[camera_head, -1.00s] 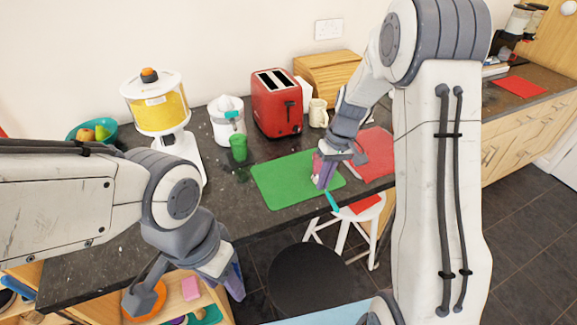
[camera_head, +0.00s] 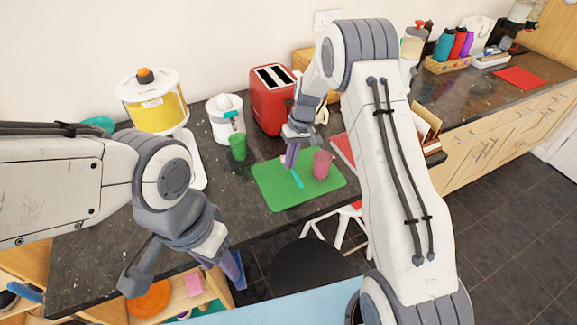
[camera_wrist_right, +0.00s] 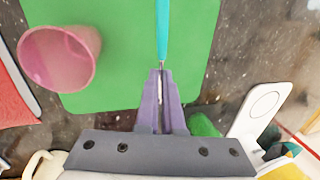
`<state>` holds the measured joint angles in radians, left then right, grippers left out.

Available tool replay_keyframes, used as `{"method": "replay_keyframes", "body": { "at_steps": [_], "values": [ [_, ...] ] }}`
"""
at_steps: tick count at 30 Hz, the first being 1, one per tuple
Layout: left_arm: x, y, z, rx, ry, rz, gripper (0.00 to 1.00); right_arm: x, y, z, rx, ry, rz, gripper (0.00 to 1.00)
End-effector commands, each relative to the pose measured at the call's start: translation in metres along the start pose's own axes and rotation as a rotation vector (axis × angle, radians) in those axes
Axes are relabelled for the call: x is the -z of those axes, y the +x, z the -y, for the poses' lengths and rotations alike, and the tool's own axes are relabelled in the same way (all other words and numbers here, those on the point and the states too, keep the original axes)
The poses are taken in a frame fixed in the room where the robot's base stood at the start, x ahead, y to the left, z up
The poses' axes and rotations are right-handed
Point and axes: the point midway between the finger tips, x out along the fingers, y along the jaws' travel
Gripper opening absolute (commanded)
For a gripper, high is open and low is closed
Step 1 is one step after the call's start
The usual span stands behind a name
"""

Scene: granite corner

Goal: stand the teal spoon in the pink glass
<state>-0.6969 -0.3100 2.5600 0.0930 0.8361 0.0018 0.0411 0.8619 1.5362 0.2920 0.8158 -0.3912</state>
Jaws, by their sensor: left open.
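The pink glass (camera_head: 322,165) stands upright on the green mat (camera_head: 275,193), near its right side. It also shows in the right wrist view (camera_wrist_right: 58,58), at the upper left. My right gripper (camera_head: 291,158) is shut on the teal spoon (camera_head: 298,179), to the left of the glass and apart from it. In the right wrist view the fingers (camera_wrist_right: 160,82) pinch the spoon's thin metal part, and the teal handle (camera_wrist_right: 162,32) points away from them. The spoon's far end is cut off there. My left gripper (camera_head: 233,270) is open and empty, low in front of the counter.
A green cup (camera_head: 238,147) stands behind the mat's left edge. A white juicer (camera_head: 225,118), a red toaster (camera_head: 270,102) and a yellow-filled dispenser (camera_head: 153,103) line the back. A black round stool seat (camera_head: 306,266) is in front. Bare counter lies left of the mat.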

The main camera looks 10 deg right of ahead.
Motion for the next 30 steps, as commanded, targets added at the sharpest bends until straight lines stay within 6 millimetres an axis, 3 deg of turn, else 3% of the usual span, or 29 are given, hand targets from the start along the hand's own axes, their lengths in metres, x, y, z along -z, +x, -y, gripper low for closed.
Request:
{"method": "replay_keyframes", "body": {
  "at_steps": [9, 21, 24, 30],
  "values": [
    [0.001, -0.018, -0.001, 0.0, -0.001, 0.0, 0.47, 0.001, 0.037, -0.005, 0.001, -0.002, 0.003, 0.0],
    [0.001, -0.012, -0.001, 0.0, -0.001, 0.0, 0.47, 0.002, 0.045, -0.006, 0.0, -0.004, 0.001, 0.0],
    [0.001, -0.014, -0.001, 0.0, -0.001, 0.0, 0.47, 0.002, 0.043, -0.006, 0.0, -0.004, 0.001, 0.34],
    [0.001, -0.014, -0.001, 0.0, -0.001, 0.0, 0.47, 0.001, 0.043, -0.007, -0.001, -0.003, 0.002, 0.34]
  ]
}}
